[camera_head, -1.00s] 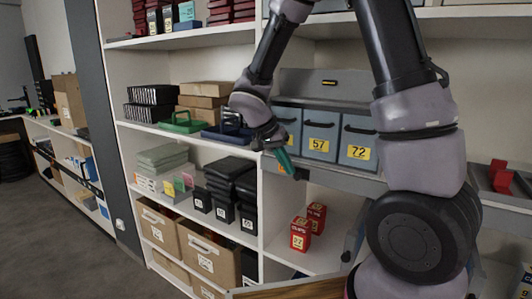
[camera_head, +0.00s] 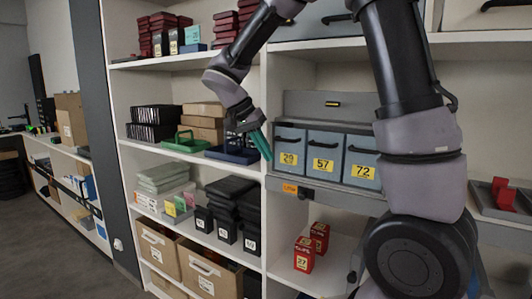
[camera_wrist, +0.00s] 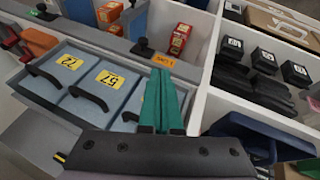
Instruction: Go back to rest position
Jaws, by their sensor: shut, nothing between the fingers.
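My gripper (camera_head: 260,144) has two green fingers pressed together with nothing between them. In the head view it hangs in front of the shelf unit, just left of the grey-blue boxes numbered 29 (camera_head: 289,150), 57 (camera_head: 324,155) and 72 (camera_head: 362,161). In the wrist view the green fingers (camera_wrist: 160,85) point away from the camera, near the box numbered 57 (camera_wrist: 105,85). The fingers appear apart from the boxes, though the exact gap is hard to judge.
A blue tray (camera_head: 232,155) and a green tray (camera_head: 184,146) lie on the shelf to the left. Red cartons (camera_head: 304,254) and black boxes (camera_head: 227,229) stand on the shelf below. Open floor (camera_head: 75,262) lies at the left.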

